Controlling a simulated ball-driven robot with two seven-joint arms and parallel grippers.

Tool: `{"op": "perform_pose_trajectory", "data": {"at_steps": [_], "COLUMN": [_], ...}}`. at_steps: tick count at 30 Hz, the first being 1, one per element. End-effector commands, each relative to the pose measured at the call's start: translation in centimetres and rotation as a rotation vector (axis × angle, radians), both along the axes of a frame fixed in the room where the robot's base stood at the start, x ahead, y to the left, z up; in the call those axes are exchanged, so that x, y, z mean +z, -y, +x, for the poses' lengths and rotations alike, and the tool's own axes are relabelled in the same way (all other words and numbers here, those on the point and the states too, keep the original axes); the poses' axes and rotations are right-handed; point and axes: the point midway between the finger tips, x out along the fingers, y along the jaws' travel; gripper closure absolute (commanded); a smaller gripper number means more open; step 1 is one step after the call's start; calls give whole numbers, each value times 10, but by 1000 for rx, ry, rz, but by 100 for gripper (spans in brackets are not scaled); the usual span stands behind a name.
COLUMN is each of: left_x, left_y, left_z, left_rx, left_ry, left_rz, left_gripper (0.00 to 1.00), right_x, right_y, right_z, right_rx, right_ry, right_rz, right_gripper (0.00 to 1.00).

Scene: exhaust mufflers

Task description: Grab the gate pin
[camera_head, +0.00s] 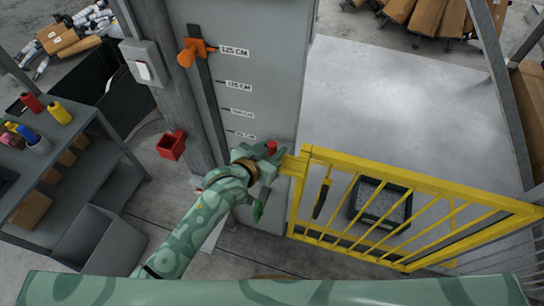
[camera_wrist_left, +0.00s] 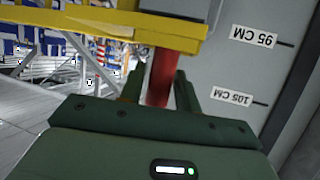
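The gate pin (camera_head: 272,146) is a red upright rod at the post end of the yellow gate (camera_head: 297,166). In the left wrist view the pin (camera_wrist_left: 162,76) runs down from the yellow bar (camera_wrist_left: 150,28) between my dark green fingers. My left gripper (camera_head: 270,152) is at the pin, with its fingers close together on both sides of it; they look shut on it. The pin's far end is hidden by the gripper and the bar. My right gripper is not in view.
A grey panel (camera_head: 285,60) with height labels and an orange slider (camera_head: 190,50) stands behind the gripper. A red box (camera_head: 171,145) hangs on the post. A shelf (camera_head: 92,150) with bottles is at left. A dark crate (camera_head: 380,205) lies beyond the gate bars.

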Motion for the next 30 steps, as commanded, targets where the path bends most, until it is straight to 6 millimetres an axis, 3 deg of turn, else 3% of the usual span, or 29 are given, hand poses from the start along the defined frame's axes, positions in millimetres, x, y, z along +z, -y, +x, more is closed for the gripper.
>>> {"op": "perform_pose_trajectory", "data": {"at_steps": [1,3,13,24,30], "left_x": [0,0,5,81,100], "left_y": [0,0,0,0,0], "left_z": [0,0,0,0,0], "left_rx": [0,0,0,0,0], "left_ry": [0,0,1,3,1], "left_rz": [0,0,-1,-2,-1], "left_gripper": [82,100,100,100,100], "right_x": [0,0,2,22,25], "right_y": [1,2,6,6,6], "right_z": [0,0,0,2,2], "right_rx": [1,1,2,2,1], "right_ry": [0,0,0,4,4], "right_rz": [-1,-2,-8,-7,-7], "right_gripper": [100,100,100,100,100]}}
